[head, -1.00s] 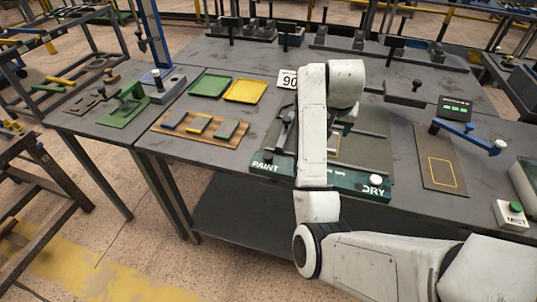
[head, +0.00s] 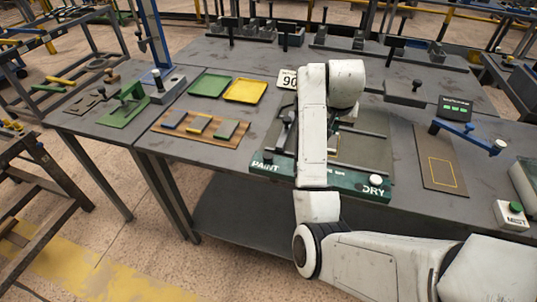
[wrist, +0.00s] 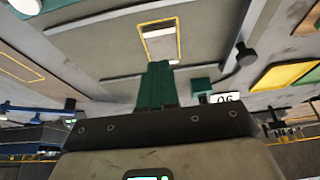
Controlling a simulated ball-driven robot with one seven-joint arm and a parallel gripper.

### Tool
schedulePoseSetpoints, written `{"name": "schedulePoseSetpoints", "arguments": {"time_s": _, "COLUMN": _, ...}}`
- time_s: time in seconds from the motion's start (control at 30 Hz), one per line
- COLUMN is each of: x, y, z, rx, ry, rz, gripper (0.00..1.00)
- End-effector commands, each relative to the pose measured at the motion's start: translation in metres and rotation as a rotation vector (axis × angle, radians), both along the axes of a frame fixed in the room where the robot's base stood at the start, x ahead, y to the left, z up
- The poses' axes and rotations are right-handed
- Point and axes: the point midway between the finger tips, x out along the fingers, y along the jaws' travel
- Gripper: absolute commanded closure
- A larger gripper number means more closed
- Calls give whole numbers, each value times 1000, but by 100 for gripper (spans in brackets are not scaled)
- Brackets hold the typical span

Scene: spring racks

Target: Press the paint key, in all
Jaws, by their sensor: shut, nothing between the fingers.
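The press bench has a green front bar (head: 335,184) with white PAINT lettering (head: 265,168) at its left end and DRY lettering at its right end. A small dark round shape (head: 268,157) sits just above PAINT and looks like the paint key. A pale round key (head: 376,180) sits above DRY; a pale green-edged round thing (wrist: 25,5) at the wrist view's top left looks like it. My gripper (wrist: 157,66) has its green fingers together, empty, above the grey bed. In the head view my arm hides most of it. The paint key cannot be made out in the wrist view.
A plate marked 90 (head: 288,79) stands behind the bed. Left are a green tray (head: 210,84), a yellow tray (head: 245,90) and a wooden board (head: 188,137) with several coloured blocks.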

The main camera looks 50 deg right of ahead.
Motion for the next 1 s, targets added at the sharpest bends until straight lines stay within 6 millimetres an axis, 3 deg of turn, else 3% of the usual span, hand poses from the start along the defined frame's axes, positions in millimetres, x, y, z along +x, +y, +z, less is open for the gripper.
{"name": "schedulePoseSetpoints", "arguments": {"time_s": 0.77, "x": 1, "y": 0, "z": 1, "rx": -5, "ry": 1, "rz": 19, "gripper": 100}}
{"name": "schedulePoseSetpoints", "arguments": {"time_s": 0.87, "x": 6, "y": -2, "z": 5, "rx": -25, "ry": 0, "rz": 98, "gripper": 100}}
{"name": "schedulePoseSetpoints", "arguments": {"time_s": 1.0, "x": 22, "y": -2, "z": 14, "rx": -88, "ry": 2, "rz": 348, "gripper": 100}}
